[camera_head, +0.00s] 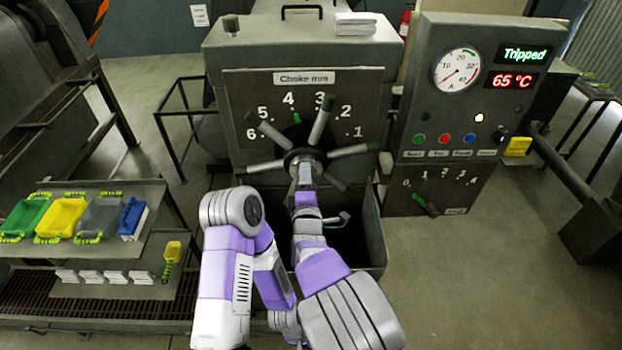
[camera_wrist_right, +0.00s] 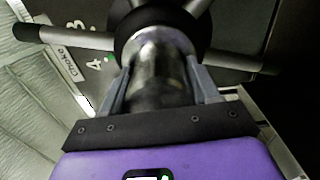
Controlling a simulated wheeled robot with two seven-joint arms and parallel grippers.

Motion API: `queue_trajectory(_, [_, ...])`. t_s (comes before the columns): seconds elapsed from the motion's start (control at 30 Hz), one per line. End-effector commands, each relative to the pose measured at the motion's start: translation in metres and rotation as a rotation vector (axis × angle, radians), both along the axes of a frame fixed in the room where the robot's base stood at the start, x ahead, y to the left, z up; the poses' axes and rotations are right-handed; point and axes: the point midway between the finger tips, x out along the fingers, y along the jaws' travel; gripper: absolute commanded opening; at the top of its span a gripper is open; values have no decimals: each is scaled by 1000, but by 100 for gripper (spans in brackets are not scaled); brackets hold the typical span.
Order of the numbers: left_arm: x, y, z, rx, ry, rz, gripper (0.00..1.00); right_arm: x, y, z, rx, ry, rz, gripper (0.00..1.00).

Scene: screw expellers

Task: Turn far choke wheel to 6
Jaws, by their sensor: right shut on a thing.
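The choke wheel (camera_head: 352,151) is a hub with several grey spokes in front of a dial plate numbered 1 to 6. A green mark (camera_head: 296,117) sits just under the number 4. My right gripper (camera_head: 305,178) reaches up to the wheel's hub from below. In the right wrist view its two fingers (camera_wrist_right: 158,88) are shut on a thick metallic cylinder at the dark hub; whether this is the central boss or a spoke I cannot tell. The green mark also shows near the 4 in the wrist view (camera_wrist_right: 110,59). My left gripper is not in view.
A control panel (camera_head: 470,110) on the right shows "Tripped" and 65 °C. A smaller dial, 0 to 4, has a green-tipped lever (camera_head: 428,207). An open bin (camera_head: 376,235) lies below the wheel. A shelf (camera_head: 150,245) with coloured trays stands left; floor at right is mostly clear.

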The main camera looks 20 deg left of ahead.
Motion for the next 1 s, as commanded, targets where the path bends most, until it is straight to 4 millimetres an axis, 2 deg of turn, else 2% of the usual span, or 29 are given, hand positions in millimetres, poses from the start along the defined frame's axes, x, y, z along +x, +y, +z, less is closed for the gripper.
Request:
queue_trajectory(0.47, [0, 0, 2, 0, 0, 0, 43, -1, 2, 1, -420, -185, 5, 5])
queue_trajectory(1.0, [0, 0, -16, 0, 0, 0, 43, -1, 1, -3, -840, -362, 3, 5])
